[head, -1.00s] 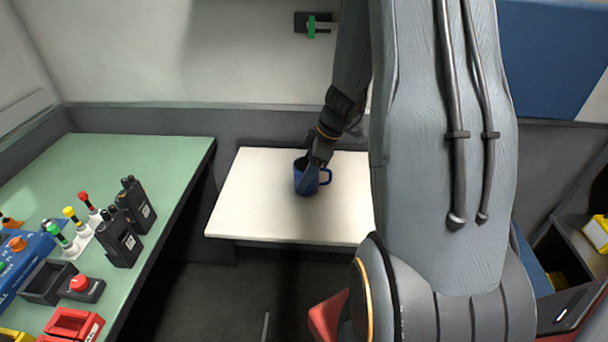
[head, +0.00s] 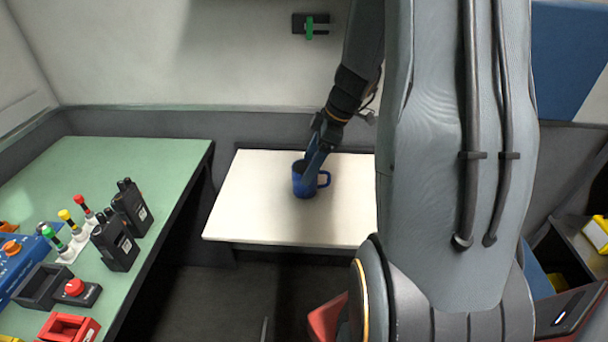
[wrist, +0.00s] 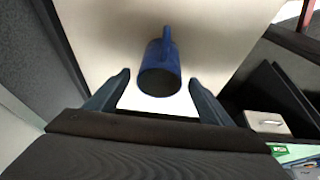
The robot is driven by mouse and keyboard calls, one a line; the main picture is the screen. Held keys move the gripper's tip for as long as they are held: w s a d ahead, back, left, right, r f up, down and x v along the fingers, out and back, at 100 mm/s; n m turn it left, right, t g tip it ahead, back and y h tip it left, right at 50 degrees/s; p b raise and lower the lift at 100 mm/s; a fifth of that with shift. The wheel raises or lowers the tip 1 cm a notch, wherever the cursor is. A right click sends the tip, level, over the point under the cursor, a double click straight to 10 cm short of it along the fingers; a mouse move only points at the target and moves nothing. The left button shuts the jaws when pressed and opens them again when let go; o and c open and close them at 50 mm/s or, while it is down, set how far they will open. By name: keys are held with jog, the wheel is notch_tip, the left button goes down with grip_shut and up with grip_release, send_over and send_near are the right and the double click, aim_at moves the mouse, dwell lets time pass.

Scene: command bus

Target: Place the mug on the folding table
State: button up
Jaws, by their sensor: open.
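The blue mug (head: 304,183) stands upright on the white folding table (head: 250,205), near the middle of its visible part, with its handle to the right. In the wrist view the mug (wrist: 160,76) lies ahead of the open jaws, its dark mouth towards me and its handle pointing away. My gripper (head: 314,160) is just above and behind the mug in the head view, its fingers overlapping the rim there. In the wrist view my gripper (wrist: 158,84) has its two fingers spread wide, one on each side, with clear gaps to the mug.
A green desk (head: 150,165) at left carries two black radios (head: 115,240), coloured indicator lights and a red box (head: 70,326). A wall stands behind the table, with a green-handled fixture (head: 310,25). Open tabletop surrounds the mug. My arm hides the table's right part.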

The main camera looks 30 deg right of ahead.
jog(key=v, duration=0.5)
jog(key=shift+d+r+b, duration=0.1)
jog(key=shift+r+b, duration=0.15)
jog(key=shift+b, duration=0.05)
jog(key=shift+r, duration=0.25)
jog(key=shift+s+a, duration=0.2)
jog(key=s+a+f+m+g+h, duration=0.1)
jog(key=s+a+m+h, duration=0.1)
jog(key=s+a+m, duration=0.3)
jog(key=s+a+m+g+h, duration=0.1)
jog(key=s+a+m, duration=0.5)
jog(key=a, duration=0.6)
jog(key=shift+s+a+f+h, duration=0.15)
jog(key=shift+s+f+h, duration=0.25)
jog(key=shift+s, duration=0.6)
